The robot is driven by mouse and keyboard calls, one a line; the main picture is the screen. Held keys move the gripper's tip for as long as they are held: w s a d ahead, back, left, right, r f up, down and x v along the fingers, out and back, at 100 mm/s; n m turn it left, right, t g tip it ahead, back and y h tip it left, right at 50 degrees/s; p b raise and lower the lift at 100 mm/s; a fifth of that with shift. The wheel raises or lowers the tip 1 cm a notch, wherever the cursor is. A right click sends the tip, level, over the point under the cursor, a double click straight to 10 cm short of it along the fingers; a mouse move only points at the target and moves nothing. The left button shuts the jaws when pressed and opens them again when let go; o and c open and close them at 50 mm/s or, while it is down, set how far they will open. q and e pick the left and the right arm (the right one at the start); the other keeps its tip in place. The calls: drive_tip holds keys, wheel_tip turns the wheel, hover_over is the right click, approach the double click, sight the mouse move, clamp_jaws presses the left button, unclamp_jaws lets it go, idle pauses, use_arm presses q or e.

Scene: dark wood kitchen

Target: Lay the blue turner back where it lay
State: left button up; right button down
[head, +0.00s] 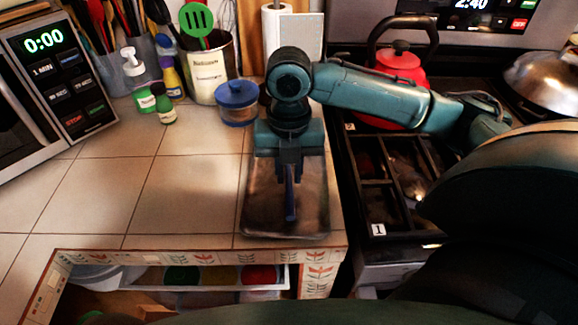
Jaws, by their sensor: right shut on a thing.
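The blue turner (291,206) shows as a narrow dark blue strip below my right gripper (289,172). My right gripper points down and is shut on it, over a dark metal tray (257,222) at the right end of the tiled counter. The upper part of the turner is hidden by the gripper. I cannot tell whether the turner touches the tray or hangs just above it. My left gripper is not in view.
A blue-lidded jar (237,108) stands behind the tray. A utensil crock (208,72), small bottles and a microwave (52,75) are further left. The stove (378,228) with a red kettle (402,62) is right. The counter's left middle is clear.

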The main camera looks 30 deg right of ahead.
drive_tip(key=c, duration=1.2)
unclamp_jaws()
drive_tip(key=shift+c, duration=0.2)
use_arm(q)
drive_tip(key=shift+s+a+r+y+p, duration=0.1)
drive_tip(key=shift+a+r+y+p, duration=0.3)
drive_tip(key=shift+p, duration=0.85)
use_arm(e)
wheel_tip(320, 180, up, 13)
drive_tip(key=shift+w+d, duration=0.15)
drive_tip(key=shift+w, duration=0.1)
drive_tip(key=shift+r, duration=0.1)
